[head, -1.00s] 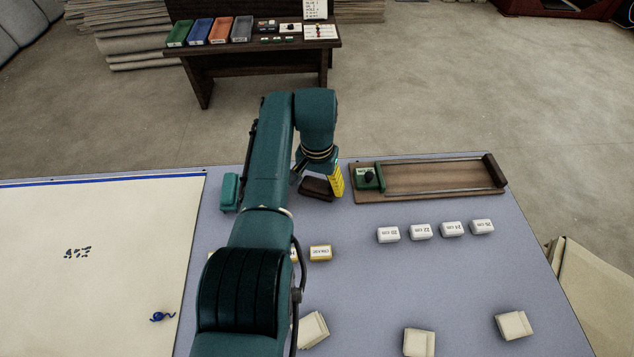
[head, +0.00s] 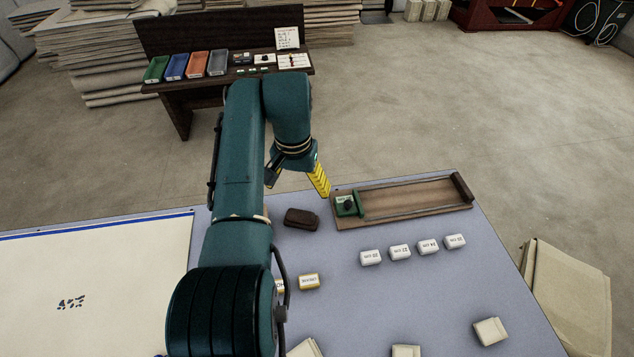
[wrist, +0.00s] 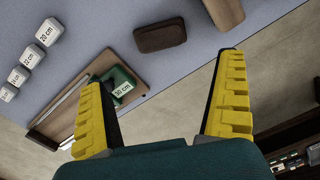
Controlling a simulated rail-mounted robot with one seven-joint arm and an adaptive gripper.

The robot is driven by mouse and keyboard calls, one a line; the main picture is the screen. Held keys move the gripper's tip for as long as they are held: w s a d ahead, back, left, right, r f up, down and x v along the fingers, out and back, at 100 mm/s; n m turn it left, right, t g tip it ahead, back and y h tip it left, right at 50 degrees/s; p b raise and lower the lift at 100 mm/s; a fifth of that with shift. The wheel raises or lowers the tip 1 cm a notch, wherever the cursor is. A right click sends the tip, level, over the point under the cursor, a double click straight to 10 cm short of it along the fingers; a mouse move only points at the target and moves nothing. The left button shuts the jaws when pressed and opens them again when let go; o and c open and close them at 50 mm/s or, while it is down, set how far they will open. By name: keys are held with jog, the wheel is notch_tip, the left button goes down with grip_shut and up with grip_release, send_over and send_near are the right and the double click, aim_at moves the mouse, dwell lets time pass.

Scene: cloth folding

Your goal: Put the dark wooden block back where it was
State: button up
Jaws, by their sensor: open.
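The dark wooden block (head: 302,219) lies flat on the blue-grey table (head: 408,315), left of the wooden measuring board. It also shows in the wrist view (wrist: 160,36), at the top middle beyond the fingertips. My gripper (head: 298,188) is above and behind the block in the head view, apart from it. In the wrist view my gripper (wrist: 161,74) has its yellow fingers spread wide, with nothing between them.
The measuring board (head: 415,208) with a green slider marked 30 cm (wrist: 121,88) is close by on the right. Several white labelled blocks (head: 400,252) and a yellow-edged block (head: 309,281) stand nearer. A white sheet (head: 110,270) covers the left.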

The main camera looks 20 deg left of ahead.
jog(key=w+d+r+t+y, duration=0.2)
jog(key=w+d+r+t, duration=0.7)
jog(key=d+t, duration=0.1)
jog(key=s+d+r+t, duration=0.4)
jog(key=s+r, duration=0.3)
jog(key=s, duration=0.1)
jog(key=s+d+r+t+h, duration=0.1)
jog(key=s+d+r+t, duration=0.3)
jog(key=s+r, duration=0.3)
jog(key=s+d+r+m+t+h, duration=0.1)
jog(key=s+d+r+t, duration=0.3)
jog(key=s+r, duration=0.3)
jog(key=shift+s+d, duration=0.7)
jog(key=shift+s, duration=0.25)
